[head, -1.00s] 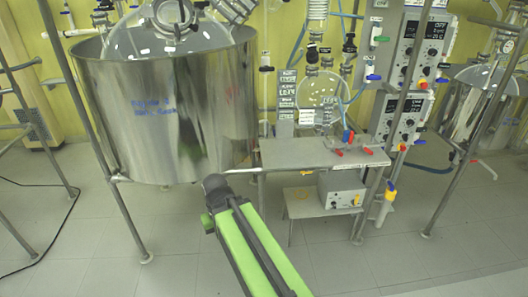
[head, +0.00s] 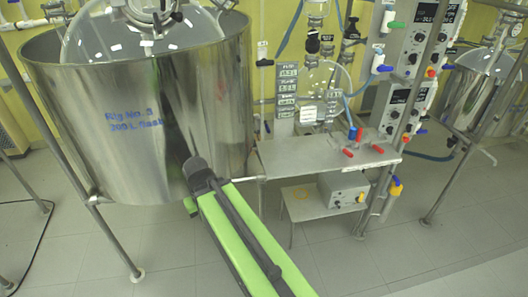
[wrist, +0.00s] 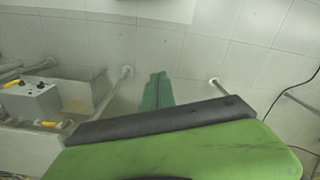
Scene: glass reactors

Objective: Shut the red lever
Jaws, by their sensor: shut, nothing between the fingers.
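Several small red levers sit on the grey metal bench (head: 290,157) right of centre in the head view. One red lever (head: 359,135) stands upright beside a blue one (head: 351,133). Two more red handles lie lower, at the bench's front (head: 348,152) and farther right (head: 378,149). I cannot tell which one the task means. My gripper (wrist: 157,77) shows in the wrist view as two green fingers, together and empty, over the tiled floor. In the head view my green arm hides most of it. It is apart from the levers, which the wrist view does not clearly show.
A large steel tank (head: 125,110) stands at left, close to my arm. A grey box (head: 343,190) sits on the low shelf under the bench. Control units (head: 400,110) and valves with coloured handles rise behind at right. Floor is clear at lower right.

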